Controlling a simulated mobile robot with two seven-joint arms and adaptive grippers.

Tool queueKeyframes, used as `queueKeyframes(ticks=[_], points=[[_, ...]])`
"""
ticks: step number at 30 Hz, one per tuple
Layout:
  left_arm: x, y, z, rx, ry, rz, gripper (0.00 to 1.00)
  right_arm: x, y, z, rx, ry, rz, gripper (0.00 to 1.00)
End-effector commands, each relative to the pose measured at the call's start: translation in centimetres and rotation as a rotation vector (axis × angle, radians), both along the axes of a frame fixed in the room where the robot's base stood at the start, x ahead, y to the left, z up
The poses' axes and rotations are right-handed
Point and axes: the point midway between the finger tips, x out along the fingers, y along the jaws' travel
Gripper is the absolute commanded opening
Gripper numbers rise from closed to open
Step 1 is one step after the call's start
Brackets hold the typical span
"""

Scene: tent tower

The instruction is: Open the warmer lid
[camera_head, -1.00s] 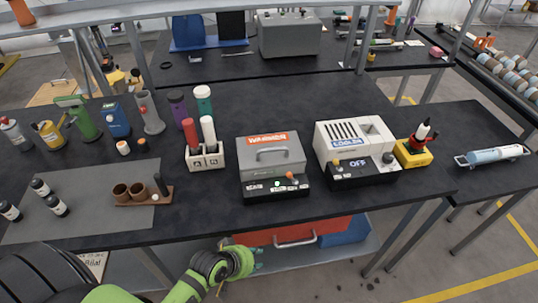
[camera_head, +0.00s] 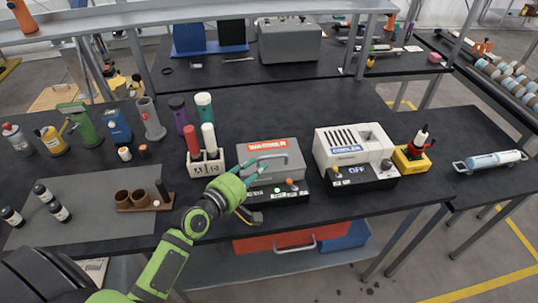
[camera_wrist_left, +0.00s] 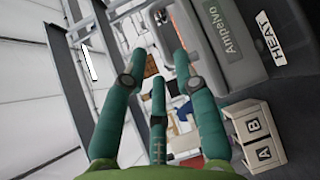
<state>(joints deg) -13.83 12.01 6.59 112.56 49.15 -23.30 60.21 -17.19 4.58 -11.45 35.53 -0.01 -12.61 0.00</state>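The warmer (camera_head: 285,156) is a grey box with a grey lid, an orange-red WARMER label and a black front panel, in the middle of the bench. Its lid is shut. The lid has a bar handle (camera_head: 268,158), which also shows near the fingertips in the left wrist view (camera_wrist_left: 166,38). My left gripper (camera_head: 254,171) has its teal fingers in front of the lid, close to the handle. The fingers are spread apart, with nothing held between them. Whether a fingertip touches the handle I cannot tell. My right gripper is not in view.
A white rack (camera_head: 206,164) with red and white tubes stands just left of the warmer. A white cooler (camera_head: 352,148) stands to its right, beside a yellow block (camera_head: 411,159). A tube holder (camera_head: 140,202) and several bottles stand further left. The bench behind the warmer is clear.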

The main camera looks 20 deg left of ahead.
Motion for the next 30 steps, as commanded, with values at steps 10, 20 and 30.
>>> queueKeyframes(ticks=[10, 20, 30], points=[[4.3, -0.4, -0.1, -0.030, -0.011, 0.015, 0.30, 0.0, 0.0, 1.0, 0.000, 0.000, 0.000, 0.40], [7.0, -1.0, -0.8, -0.026, -0.008, 0.015, 0.30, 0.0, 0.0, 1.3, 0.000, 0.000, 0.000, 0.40], [7.0, -1.0, -0.8, -0.025, -0.008, 0.014, 0.00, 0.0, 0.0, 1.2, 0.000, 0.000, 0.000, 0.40]])
